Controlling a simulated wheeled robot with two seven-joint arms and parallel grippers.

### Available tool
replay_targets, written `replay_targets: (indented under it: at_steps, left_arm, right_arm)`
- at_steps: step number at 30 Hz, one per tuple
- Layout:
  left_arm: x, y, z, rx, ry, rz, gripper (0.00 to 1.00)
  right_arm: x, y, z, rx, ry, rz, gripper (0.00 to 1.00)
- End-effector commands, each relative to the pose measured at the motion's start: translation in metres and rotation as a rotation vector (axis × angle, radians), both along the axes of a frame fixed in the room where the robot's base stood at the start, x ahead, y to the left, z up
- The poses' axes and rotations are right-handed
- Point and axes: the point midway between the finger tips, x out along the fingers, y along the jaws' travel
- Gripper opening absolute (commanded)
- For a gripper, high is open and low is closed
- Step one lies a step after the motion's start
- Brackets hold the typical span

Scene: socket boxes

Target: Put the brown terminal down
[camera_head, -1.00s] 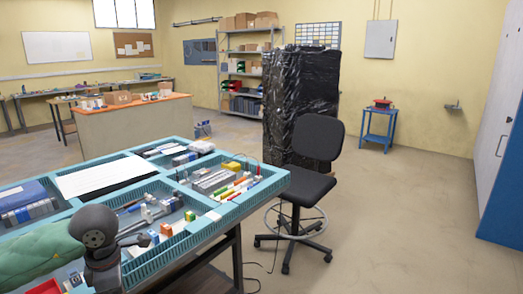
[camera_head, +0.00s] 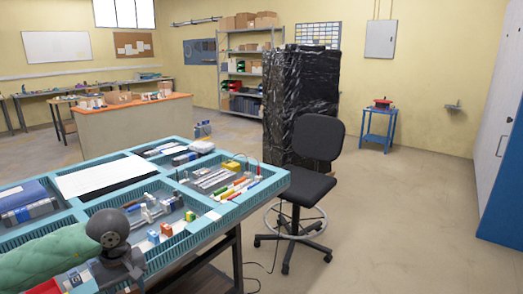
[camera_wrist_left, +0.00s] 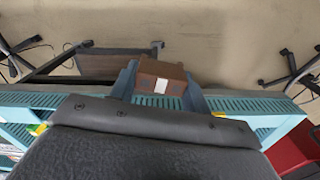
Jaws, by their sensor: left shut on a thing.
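In the left wrist view, the brown terminal (camera_wrist_left: 150,70) sits between the two blue-grey fingers of my left gripper (camera_wrist_left: 161,88). The gripper is shut on it. A white patch shows on the terminal's near face. The terminal is seen in front of the teal tray edge (camera_wrist_left: 255,106), with the floor beyond. I cannot tell its height over the tray. In the head view, my left arm is at the lower left over the near trays; its fingers and the terminal cannot be made out there. My right gripper is not in view.
The bench carries teal trays (camera_head: 215,214) with compartments. They hold small coloured parts, a white sheet (camera_head: 100,176), a blue bundle (camera_head: 24,198) and a green cushion (camera_head: 50,252). A black chair (camera_head: 313,165) stands close to the bench's right end. Floor is open further right.

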Motion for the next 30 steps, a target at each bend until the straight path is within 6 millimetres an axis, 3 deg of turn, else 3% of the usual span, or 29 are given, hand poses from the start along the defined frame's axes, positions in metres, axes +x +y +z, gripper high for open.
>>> replay_targets:
  at_steps: [14, 24, 30]
  left_arm:
    - [0.029, -0.025, -0.062, 0.000, 0.000, -0.545, 0.19]
    - [0.041, -0.084, -0.121, 0.000, -0.001, -0.665, 0.19]
    - [0.040, -0.117, -0.124, 0.001, -0.003, -0.709, 0.19]
  right_arm:
    - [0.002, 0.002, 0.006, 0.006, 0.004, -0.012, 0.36]
    - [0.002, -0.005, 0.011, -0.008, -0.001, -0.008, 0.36]
    - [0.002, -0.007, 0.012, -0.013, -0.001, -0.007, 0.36]
